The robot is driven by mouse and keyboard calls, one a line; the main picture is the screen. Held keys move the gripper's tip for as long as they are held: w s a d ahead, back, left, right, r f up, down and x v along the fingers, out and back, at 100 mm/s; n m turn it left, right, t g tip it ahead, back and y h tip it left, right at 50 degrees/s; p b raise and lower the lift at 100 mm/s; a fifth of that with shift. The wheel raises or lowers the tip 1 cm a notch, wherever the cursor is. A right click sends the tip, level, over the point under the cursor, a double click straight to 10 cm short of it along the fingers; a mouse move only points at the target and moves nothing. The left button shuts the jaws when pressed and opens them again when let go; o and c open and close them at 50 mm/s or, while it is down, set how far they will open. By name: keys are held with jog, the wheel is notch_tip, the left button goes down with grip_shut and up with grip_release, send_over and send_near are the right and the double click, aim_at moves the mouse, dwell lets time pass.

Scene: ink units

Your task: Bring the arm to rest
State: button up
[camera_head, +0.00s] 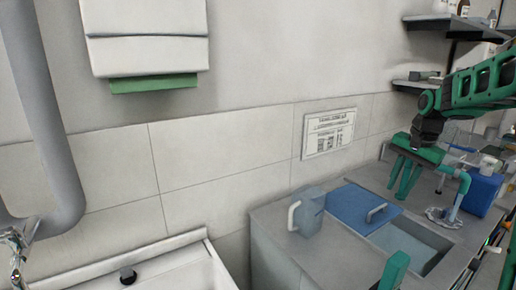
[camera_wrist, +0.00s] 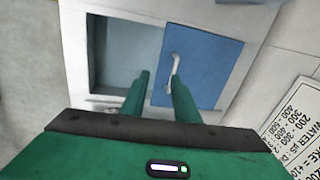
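My green gripper (camera_head: 404,188) is at the right of the head view, on the end of my raised green arm. It hangs over the grey counter, near the blue lid with a grey handle (camera_head: 358,203). In the wrist view, the two fingers of my gripper (camera_wrist: 160,78) are apart with nothing between them. The lid (camera_wrist: 212,62) and its pale handle lie beyond the fingertips. From these views I cannot tell the exact height of my gripper above the counter.
The lid partly covers a basin (camera_head: 412,243) in the counter. A grey-blue jug (camera_head: 310,212) stands at the counter's left. A blue container (camera_head: 482,192) and a tap stand at the right. Shelves (camera_head: 424,84) hang behind my arm. A white sink (camera_head: 180,272) is at lower left.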

jog(key=s+a+f+n, duration=0.1)
jog(key=s+f, duration=0.1)
jog(key=s, duration=0.9)
jog(key=s+a+f+n+g, duration=0.1)
jog(key=s+a+f+n, duration=0.1)
jog(key=s, duration=1)
jog(key=s+a+f+n, duration=0.1)
jog(key=s+f+n, duration=0.1)
jog(key=s, duration=0.9)
jog(key=shift+s+a+f+g+h, duration=0.2)
jog(key=shift+s+a+g+h, duration=0.1)
jog(key=shift+g, duration=0.1)
jog(key=shift+w+f, duration=0.25)
jog(key=shift+w, duration=0.4)
